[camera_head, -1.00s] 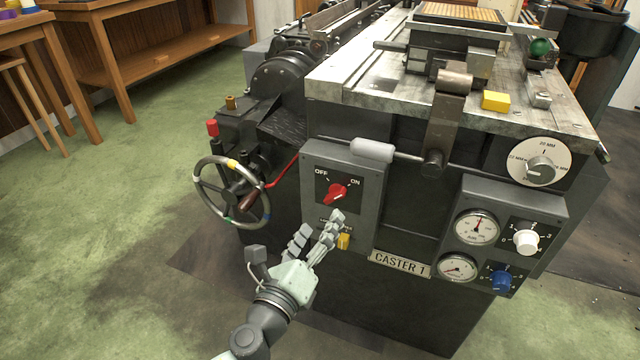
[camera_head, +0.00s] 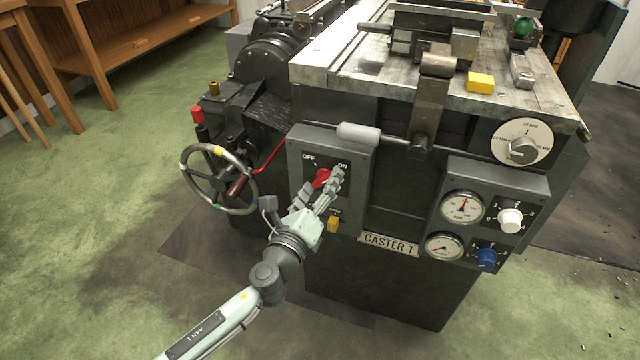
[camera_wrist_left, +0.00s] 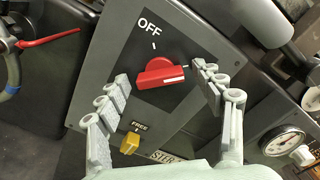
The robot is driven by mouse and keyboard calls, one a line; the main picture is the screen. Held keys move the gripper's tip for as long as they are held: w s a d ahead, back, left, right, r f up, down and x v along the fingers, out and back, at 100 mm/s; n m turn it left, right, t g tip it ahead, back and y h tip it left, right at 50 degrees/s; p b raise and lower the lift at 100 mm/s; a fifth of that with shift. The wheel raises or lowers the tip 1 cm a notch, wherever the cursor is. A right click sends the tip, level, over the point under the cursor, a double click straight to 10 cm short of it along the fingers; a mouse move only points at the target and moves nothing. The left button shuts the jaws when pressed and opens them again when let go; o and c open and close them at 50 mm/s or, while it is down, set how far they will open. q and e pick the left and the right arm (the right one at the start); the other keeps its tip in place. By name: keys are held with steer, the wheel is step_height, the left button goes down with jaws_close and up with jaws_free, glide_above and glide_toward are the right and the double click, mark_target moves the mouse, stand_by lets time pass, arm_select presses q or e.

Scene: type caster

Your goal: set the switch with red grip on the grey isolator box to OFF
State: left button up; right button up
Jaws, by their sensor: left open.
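The grey isolator box (camera_head: 359,172) is on the front of the machine. Its red grip (camera_head: 320,177) sits on a dark plate marked OFF at upper left and ON at upper right. In the left wrist view the red grip (camera_wrist_left: 160,73) lies nearly level, its white mark at the right end, turned away from OFF towards the ON side. ON is hidden there behind the right finger. My left gripper (camera_head: 321,183) is open in front of the switch. Its fingers stand either side of the grip, with no clear contact. My right gripper is out of view.
A yellow catch (camera_wrist_left: 130,143) marked FREE sits below the switch. A grey-handled lever (camera_head: 358,132) crosses above the box. A handwheel (camera_head: 184,180) with a red lever is to the left. Gauges (camera_head: 462,208) and knobs are to the right.

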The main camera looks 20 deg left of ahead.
arm_select(q)
steer(key=shift+c, duration=0.6)
steer(key=c, duration=1)
